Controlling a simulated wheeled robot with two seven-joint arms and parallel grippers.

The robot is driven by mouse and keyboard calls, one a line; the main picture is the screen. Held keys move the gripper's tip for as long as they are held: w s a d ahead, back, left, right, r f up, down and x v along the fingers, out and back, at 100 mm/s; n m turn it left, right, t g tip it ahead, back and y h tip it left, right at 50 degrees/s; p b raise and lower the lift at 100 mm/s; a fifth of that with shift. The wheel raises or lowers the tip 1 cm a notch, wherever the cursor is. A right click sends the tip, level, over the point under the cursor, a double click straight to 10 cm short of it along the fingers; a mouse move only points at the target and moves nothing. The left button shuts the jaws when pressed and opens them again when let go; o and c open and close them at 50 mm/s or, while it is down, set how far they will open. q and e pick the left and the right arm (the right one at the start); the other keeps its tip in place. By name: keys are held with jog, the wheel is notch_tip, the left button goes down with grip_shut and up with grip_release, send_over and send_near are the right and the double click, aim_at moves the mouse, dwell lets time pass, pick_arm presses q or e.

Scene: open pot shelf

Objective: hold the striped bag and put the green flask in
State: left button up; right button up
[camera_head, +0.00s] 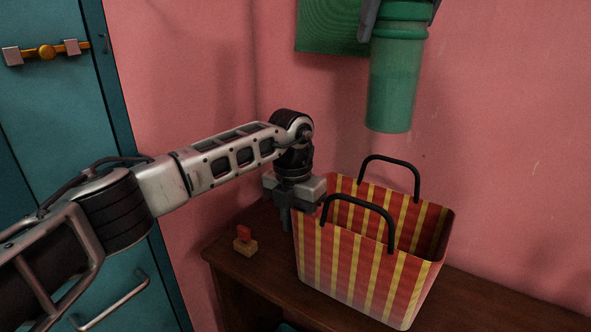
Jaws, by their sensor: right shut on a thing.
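The red and yellow striped bag (357,265) stands upright on the wooden shelf, open at the top, with two black handles. My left gripper (292,212) points down at the bag's left rim. One finger hangs just outside the bag; the other is hidden, so its grip on the rim is unclear. The green flask (393,88) hangs upright in the air above and behind the bag's opening, apart from it. My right gripper (404,8) is at the top edge of the view, largely cut off, and is shut on the flask's upper part.
A small red and yellow object (245,242) lies on the wooden shelf (240,268) left of the bag. A green panel (328,26) hangs on the pink wall behind the flask. A teal door (45,100) with an orange latch (47,52) is at the left.

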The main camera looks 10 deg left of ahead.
pick_arm(q)
grip_shut()
pick_arm(e)
jog(key=o, duration=1.4)
jog(key=shift+o, duration=0.2)
jog(key=v, duration=0.6)
jog(key=shift+s+r, duration=0.1)
jog(key=shift+r, duration=0.3)
jog(key=shift+s+d+r, duration=0.15)
jog(key=shift+s+r, duration=0.05)
jog(key=shift+r, duration=0.1)
pick_arm(q)
grip_release()
